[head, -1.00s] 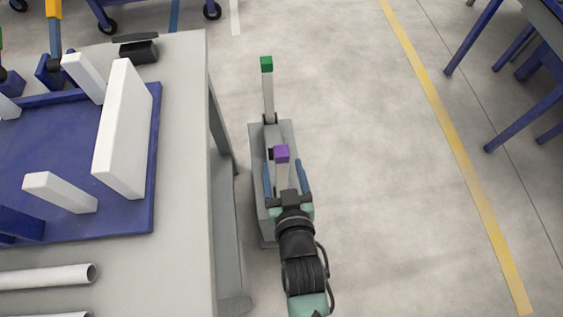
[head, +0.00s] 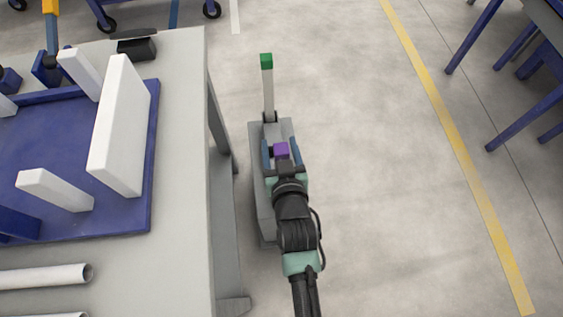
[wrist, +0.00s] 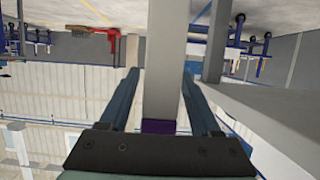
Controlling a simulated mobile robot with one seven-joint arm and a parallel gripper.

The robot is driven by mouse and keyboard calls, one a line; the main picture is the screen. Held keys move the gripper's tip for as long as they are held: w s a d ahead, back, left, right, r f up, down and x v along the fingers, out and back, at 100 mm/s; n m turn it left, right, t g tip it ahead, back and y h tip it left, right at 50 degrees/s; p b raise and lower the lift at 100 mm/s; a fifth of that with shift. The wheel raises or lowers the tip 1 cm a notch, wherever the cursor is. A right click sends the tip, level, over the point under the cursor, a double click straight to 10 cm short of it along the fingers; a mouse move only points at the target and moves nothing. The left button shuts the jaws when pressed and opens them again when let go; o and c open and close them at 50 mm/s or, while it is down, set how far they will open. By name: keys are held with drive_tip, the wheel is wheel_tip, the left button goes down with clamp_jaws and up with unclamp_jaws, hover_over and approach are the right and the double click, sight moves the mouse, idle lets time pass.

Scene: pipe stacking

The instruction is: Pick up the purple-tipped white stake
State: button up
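The purple-tipped white stake shows its purple tip (head: 281,150) in the head view, upright over the grey stand beside the table. My gripper (head: 280,144) is around the tip, one blue finger on each side, with gaps visible. In the wrist view, the pale shaft of the stake (wrist: 165,60) runs between the fingers of my gripper (wrist: 160,72), its purple end close to the palm. The fingers look open and not closed on the shaft. My gripper hides the stake's lower part in the head view.
A green-tipped stake (head: 267,90) stands just beyond on the same grey stand (head: 257,200). The table (head: 185,220) on the left holds a blue tray (head: 110,215) with white blocks, and pipes (head: 45,277). Open floor lies to the right.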

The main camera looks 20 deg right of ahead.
clamp_jaws()
drive_tip(key=shift+r, duration=0.1)
wheel_tip(320, 180, up, 20)
drive_tip(key=p, duration=1.2)
idle(0.4)
